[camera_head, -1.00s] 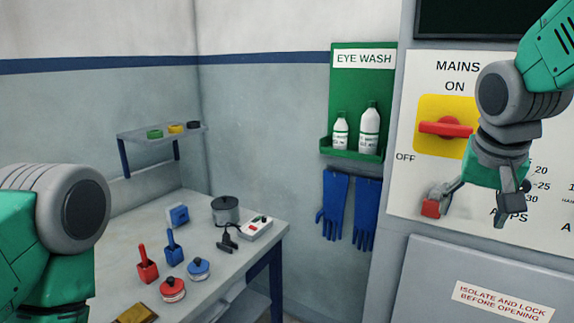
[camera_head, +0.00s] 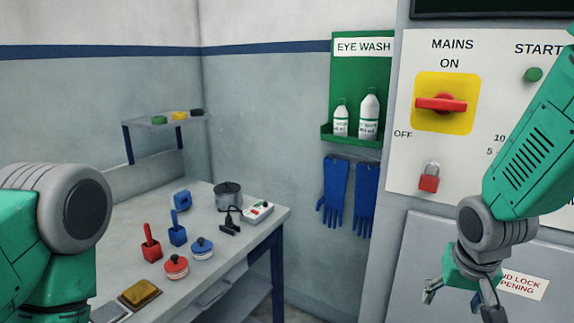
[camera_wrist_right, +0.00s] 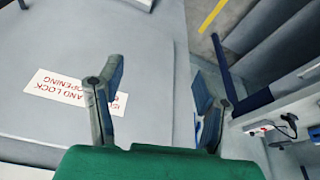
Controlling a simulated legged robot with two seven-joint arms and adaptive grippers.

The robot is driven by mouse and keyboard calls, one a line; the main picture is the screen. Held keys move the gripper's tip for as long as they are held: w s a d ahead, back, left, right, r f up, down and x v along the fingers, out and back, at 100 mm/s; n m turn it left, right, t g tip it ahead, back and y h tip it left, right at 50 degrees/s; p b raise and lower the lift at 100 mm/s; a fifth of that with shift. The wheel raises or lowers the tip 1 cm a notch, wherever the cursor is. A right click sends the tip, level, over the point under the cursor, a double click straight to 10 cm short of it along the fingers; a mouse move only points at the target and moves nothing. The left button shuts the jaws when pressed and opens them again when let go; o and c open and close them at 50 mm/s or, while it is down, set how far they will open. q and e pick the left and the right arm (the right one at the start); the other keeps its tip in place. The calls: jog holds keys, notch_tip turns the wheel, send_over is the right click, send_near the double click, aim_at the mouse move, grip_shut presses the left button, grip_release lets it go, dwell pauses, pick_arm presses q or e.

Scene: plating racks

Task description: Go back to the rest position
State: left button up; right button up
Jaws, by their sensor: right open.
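My right gripper (camera_head: 458,297) hangs low in front of the lower cabinet door, below the mains panel. It is open and empty, with its two fingers spread in the right wrist view (camera_wrist_right: 160,85). My left arm shows at the left edge of the head view, but its gripper is out of view. The red mains switch (camera_head: 441,104) sits level on its yellow plate. A red padlock (camera_head: 429,179) hangs on the panel below the switch, clear of my right gripper.
The workbench (camera_head: 120,225) at left holds a grey pot (camera_head: 228,195), a white power strip (camera_head: 258,213), and red and blue items. The eye wash station (camera_head: 362,90) and blue gloves (camera_head: 335,190) hang on the wall. The door's warning label (camera_head: 524,284) is partly covered by my gripper.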

jog(key=s+f+n+g+b, duration=0.15)
jog(key=s+f, duration=0.25)
jog(key=f, duration=0.6)
jog(key=s+f+n+b, duration=0.1)
jog(key=s+f+b, duration=0.25)
jog(key=f, duration=0.65)
jog(key=s+a+f+n+y+b, duration=0.1)
jog(key=s+f+b, duration=0.3)
jog(key=s+f, duration=1.1)
jog(key=s+n+g, duration=0.1)
jog(key=s, duration=0.2)
jog(key=shift+s+a+f, duration=0.2)
jog(key=shift+a+f, duration=0.05)
jog(key=shift+f, duration=0.15)
jog(key=shift+w, duration=0.15)
